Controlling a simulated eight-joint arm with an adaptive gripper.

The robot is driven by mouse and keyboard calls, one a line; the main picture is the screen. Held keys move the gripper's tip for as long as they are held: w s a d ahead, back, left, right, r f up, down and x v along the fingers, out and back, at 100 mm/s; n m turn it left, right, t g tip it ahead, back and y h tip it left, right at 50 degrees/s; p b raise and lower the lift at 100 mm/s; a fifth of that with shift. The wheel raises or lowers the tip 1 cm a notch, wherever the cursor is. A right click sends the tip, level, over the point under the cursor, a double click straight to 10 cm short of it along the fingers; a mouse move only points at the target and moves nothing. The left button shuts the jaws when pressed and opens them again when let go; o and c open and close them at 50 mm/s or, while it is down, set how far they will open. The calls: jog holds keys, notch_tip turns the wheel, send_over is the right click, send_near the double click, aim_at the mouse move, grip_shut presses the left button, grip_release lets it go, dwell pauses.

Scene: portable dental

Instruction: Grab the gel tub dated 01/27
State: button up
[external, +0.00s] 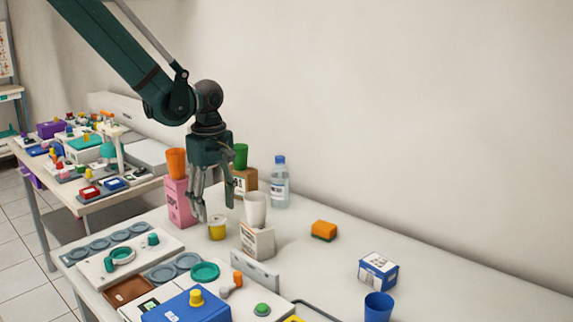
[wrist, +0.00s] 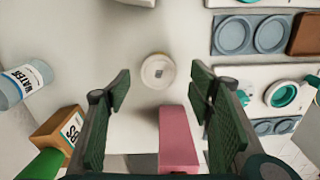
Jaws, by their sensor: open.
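A small yellow tub with a pale top (external: 217,230) stands upright on the white table, below my gripper in the external view. In the wrist view a round pale lid (wrist: 158,71) with a small dark mark, apparently the same tub, sits ahead between the fingertips; the mark is too small to read as a date. My gripper (external: 213,212) points down with its fingers apart and empty, above and close to the tub. In the wrist view the open fingers (wrist: 160,84) stand on either side, not visibly touching anything.
A pink box (external: 178,204) with an orange cup (external: 176,162) stands close behind left. A white cup (external: 255,209) on a white box (external: 257,241) stands right. A brown box (wrist: 58,130) and water bottle (external: 280,184) are behind.

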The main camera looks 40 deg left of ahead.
aim_at(216, 218)
jog(key=shift+f, duration=0.2)
jog(key=shift+w+f+b, duration=0.1)
jog(key=shift+f+b, duration=0.25)
jog(key=shift+f, duration=2.2)
jog(key=shift+c, duration=0.5)
jog(key=c, duration=0.9)
